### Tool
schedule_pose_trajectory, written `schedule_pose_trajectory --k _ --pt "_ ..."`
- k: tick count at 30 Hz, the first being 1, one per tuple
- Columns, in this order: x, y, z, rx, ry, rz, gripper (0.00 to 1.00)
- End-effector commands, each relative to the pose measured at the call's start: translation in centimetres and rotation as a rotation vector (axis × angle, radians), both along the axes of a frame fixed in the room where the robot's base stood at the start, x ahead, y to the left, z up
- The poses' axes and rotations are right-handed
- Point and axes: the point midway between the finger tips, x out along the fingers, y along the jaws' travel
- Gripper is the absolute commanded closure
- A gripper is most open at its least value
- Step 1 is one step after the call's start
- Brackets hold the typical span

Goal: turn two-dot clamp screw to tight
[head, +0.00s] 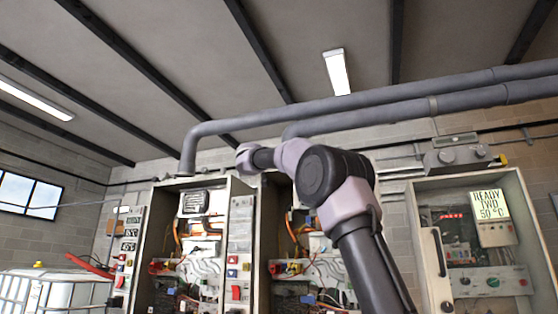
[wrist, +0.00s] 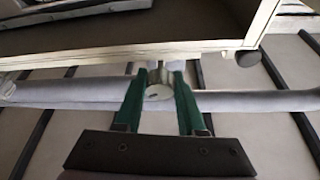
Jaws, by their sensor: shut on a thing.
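In the wrist view, the green fingers of my gripper (wrist: 160,74) reach up to the underside of a pale cabinet edge. They are closed around a small pale round part (wrist: 158,92) with a short dark mark on its face. It looks like a clamp screw, but I see no two dots on it and cannot tell how far it is turned. In the head view, my arm rises toward the top of the middle cabinet (head: 257,210). My gripper and the clamp screw are hidden there.
An open heater cabinet (head: 144,240) with hoses stands at left. At right, another cabinet (head: 412,215) has a display (head: 490,205) reading "READY TWO 50 °C". Large grey pipes (head: 400,107) run above. A white caged tank (head: 50,290) stands at lower left.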

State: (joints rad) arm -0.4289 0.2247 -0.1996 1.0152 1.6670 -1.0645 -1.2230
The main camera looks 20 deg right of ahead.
Motion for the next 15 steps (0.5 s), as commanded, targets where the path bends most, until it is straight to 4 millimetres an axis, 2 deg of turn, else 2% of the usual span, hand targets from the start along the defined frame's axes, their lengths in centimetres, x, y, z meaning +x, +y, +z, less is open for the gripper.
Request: schedule_pose_trajectory --k 15 --pt "0.05 0.04 0.01 0.24 -0.183 0.0 1.0"
